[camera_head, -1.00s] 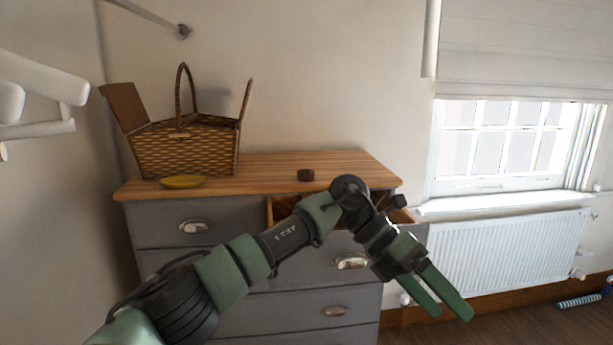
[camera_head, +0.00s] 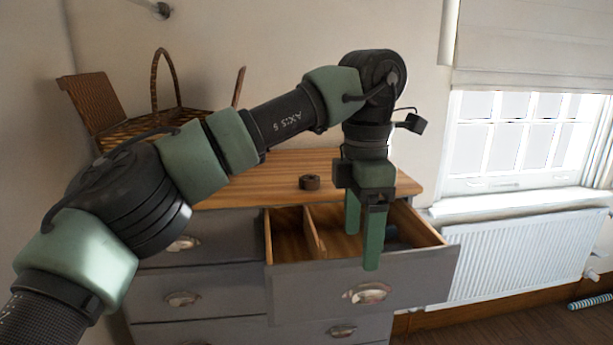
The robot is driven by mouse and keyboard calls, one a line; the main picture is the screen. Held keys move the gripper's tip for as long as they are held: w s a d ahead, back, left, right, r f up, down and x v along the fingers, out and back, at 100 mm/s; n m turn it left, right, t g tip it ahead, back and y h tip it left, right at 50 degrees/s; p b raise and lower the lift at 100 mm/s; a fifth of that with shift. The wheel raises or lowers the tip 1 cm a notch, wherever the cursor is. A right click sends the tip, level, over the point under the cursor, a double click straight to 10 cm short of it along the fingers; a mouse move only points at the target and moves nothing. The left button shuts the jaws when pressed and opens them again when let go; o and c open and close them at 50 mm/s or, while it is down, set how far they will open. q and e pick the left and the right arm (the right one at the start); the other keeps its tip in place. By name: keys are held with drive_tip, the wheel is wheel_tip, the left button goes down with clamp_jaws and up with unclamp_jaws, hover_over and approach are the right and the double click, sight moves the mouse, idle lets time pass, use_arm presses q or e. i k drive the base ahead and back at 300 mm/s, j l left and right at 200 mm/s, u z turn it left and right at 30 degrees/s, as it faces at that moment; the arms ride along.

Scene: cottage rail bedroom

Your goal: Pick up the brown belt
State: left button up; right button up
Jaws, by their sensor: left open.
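The brown belt (camera_head: 309,182) looks like a small, dark brown coil. It sits on the wooden top of the grey dresser, near the front edge and behind the open drawer. My left gripper (camera_head: 362,250) points down to the right of the belt and nearer to me. Its green fingers are apart and empty, hanging over or into the open top drawer (camera_head: 363,285). My right gripper is not in view.
A wicker basket (camera_head: 168,118) with lids raised stands at the back left of the dresser top (camera_head: 272,172), partly behind my arm. The open drawer has a wooden divider (camera_head: 314,234) and a dark item (camera_head: 394,240). A radiator (camera_head: 530,255) is at right.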

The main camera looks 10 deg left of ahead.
sight(308, 181)
drive_tip(key=i+j, duration=0.2)
drive_tip(key=i, duration=0.25)
drive_tip(key=i+j, duration=0.25)
drive_tip(key=i, duration=0.2)
drive_tip(key=i+j, duration=0.2)
drive_tip(key=i, duration=0.25)
